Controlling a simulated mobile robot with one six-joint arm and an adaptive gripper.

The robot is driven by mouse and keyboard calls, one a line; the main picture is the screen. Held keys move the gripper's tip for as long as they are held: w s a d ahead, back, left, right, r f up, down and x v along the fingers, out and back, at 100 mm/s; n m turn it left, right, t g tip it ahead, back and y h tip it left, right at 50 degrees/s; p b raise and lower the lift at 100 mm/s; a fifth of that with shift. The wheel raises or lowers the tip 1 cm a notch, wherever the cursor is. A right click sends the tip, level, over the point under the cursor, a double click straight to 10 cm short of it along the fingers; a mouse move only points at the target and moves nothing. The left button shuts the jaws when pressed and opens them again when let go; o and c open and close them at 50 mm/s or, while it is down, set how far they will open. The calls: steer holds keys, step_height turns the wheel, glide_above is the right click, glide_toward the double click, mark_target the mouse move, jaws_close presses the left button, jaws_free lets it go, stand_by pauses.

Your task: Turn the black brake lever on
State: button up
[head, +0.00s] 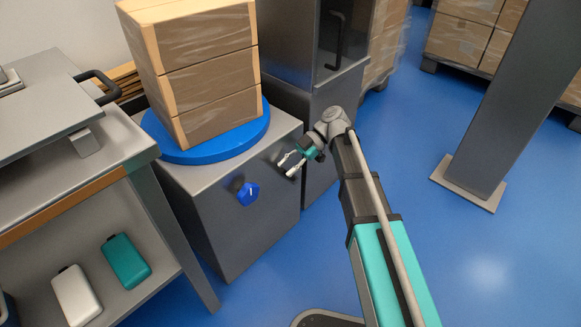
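A grey cabinet (240,225) carries a blue round turntable (212,146) on its top. On the cabinet's front face is a blue knob (250,194) with a white mark. A small black part (237,184) shows just left of the knob, against the same face. I cannot tell whether this black part is the brake lever; no other clear black lever shows on the cabinet. My gripper (288,164) is to the right of and above the knob, near the cabinet's front right edge. Its two pale fingertips are apart with nothing between them, and it touches neither knob nor black part.
Stacked wrapped boxes (207,65) stand on the turntable. A tall grey cabinet (305,50) with a black handle (336,40) is behind. A workbench (128,145) stands left, with a white case (76,296) and teal case (126,261) below. A grey post (500,110) stands right; blue floor between is clear.

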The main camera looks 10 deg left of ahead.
steer(key=shift+o, duration=0.4)
